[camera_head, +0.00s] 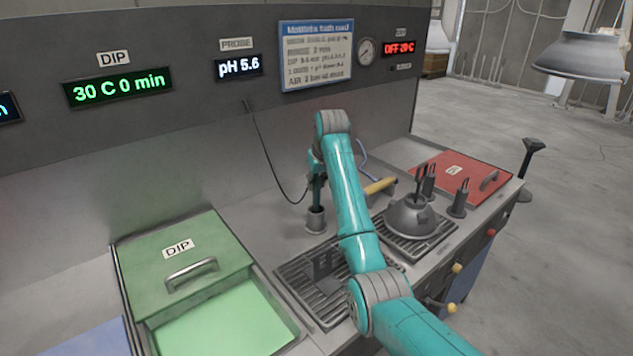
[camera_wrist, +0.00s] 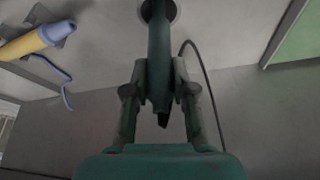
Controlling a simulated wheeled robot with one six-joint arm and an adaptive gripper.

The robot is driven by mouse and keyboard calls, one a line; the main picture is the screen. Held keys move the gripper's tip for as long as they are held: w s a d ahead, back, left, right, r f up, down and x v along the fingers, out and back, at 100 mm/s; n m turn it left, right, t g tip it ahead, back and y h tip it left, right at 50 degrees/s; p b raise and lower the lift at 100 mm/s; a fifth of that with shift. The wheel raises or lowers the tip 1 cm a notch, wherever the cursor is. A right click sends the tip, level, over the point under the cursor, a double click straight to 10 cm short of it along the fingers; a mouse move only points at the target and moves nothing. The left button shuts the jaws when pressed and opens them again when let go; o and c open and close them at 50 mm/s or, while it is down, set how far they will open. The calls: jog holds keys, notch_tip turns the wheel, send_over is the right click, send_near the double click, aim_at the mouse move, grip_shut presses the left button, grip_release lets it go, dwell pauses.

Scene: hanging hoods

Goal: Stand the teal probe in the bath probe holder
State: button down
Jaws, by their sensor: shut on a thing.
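The teal probe (camera_head: 317,192) is upright between the fingers of my gripper (camera_head: 317,168), with its lower end at the mouth of a grey cylindrical cup (camera_head: 316,222) on the counter. In the wrist view the teal probe (camera_wrist: 159,50) runs from between my gripper's fingers (camera_wrist: 159,92) to the round cup mouth (camera_wrist: 173,12). I cannot tell how deep its end sits, or whether this cup is the bath probe holder. A dark cable (camera_head: 262,150) runs from the wall panel to the probe.
The green DIP bath (camera_head: 180,262) with its handled lid is at the left. A slatted rack (camera_head: 300,280) lies in front of the cup. A yellow-handled tool (camera_head: 379,186), a grey hood (camera_head: 409,216) on a second rack and a red lid (camera_head: 458,172) are to the right.

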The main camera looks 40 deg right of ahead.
jog(key=c, duration=0.9)
grip_release()
jog(key=shift+v, duration=3.75)
